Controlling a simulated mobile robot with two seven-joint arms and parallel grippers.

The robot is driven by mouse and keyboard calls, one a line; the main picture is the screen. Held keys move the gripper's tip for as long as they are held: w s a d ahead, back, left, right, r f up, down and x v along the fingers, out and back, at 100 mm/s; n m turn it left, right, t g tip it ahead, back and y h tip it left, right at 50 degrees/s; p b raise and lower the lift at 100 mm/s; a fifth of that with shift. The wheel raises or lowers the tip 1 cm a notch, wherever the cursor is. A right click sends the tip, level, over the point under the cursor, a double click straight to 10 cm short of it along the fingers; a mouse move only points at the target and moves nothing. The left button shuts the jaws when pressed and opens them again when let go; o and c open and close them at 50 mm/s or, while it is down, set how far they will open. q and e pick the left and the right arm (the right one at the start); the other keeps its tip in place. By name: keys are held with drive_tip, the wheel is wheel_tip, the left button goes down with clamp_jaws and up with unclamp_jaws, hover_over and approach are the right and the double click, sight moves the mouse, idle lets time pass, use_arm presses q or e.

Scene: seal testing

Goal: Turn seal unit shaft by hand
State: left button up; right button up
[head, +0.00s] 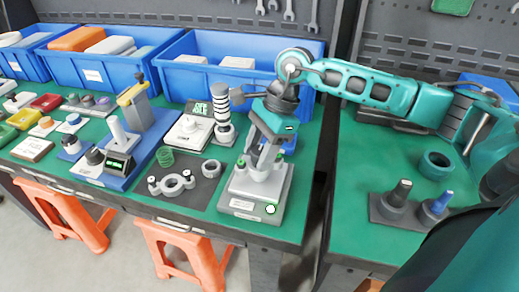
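The seal unit (240,207) stands upright on the green bench, near its front right corner. It has a light grey square block base with a label and a pale rounded housing on top. My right gripper (262,171) comes in from the right and points down at the top of the unit. Its grey fingers are right at the housing. The shaft is hidden behind or between the fingers, and I cannot tell whether they are closed on it. My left gripper is not in view.
A striped column (222,114) stands behind. Blue bins (110,70) line the back. A gap separates the right bench (350,200).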

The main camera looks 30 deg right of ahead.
drive_tip(key=c, duration=0.7)
